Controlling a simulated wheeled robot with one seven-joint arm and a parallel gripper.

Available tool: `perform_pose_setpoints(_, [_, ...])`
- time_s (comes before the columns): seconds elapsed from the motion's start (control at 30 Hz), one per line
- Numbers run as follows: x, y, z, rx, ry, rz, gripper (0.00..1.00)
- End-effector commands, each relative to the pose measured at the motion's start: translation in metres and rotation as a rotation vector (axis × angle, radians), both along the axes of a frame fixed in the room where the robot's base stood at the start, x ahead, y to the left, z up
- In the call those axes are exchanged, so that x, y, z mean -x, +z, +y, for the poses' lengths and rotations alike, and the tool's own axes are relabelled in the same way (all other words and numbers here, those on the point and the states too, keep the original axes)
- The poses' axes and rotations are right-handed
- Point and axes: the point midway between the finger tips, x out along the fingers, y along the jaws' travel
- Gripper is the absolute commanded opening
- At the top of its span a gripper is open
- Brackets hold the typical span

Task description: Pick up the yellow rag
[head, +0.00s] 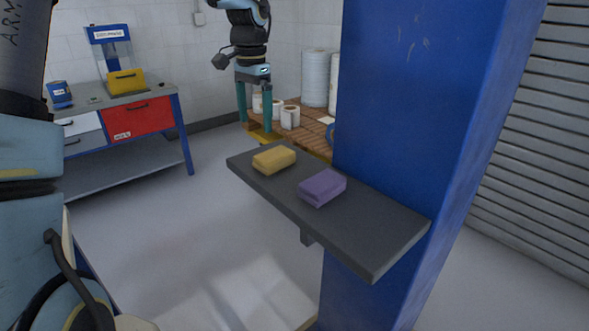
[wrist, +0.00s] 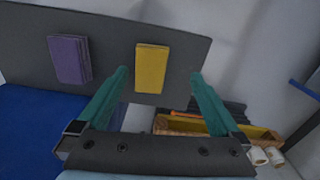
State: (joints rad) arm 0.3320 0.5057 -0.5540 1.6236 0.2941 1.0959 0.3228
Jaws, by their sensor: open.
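The yellow rag (head: 274,159) is a folded block lying on a dark grey shelf (head: 375,247), near the shelf's far left end. In the wrist view the yellow rag (wrist: 152,68) shows beyond and between my fingers. My gripper (head: 255,112) is in the upper middle of the head view, beyond and above the rag, with its teal fingers pointing down. In the wrist view my gripper (wrist: 160,78) has its two fingers wide apart with nothing between them. The rag appears apart from both fingers.
A folded purple rag (head: 322,187) lies on the same shelf, right of the yellow one. A blue column (head: 410,120) stands at the shelf's right. Behind are a wooden pallet with white rolls (head: 290,117) and a workbench (head: 110,130) with a yellow toolbox (head: 126,81).

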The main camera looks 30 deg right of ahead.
Motion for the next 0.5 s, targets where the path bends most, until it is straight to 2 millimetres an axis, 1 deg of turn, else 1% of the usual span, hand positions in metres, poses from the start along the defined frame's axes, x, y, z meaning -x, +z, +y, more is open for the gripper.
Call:
perform_pose_setpoints(0.03, [0.000, 0.001, -0.006, 0.001, -0.017, 0.002, 1.00])
perform_pose_setpoints(0.13, [0.000, -0.004, -0.010, 0.000, -0.030, 0.006, 1.00])
perform_pose_setpoints(0.4, [0.001, -0.043, -0.011, 0.000, -0.030, 0.004, 1.00])
perform_pose_setpoints(0.5, [0.001, -0.051, -0.011, 0.001, -0.028, 0.004, 1.00])
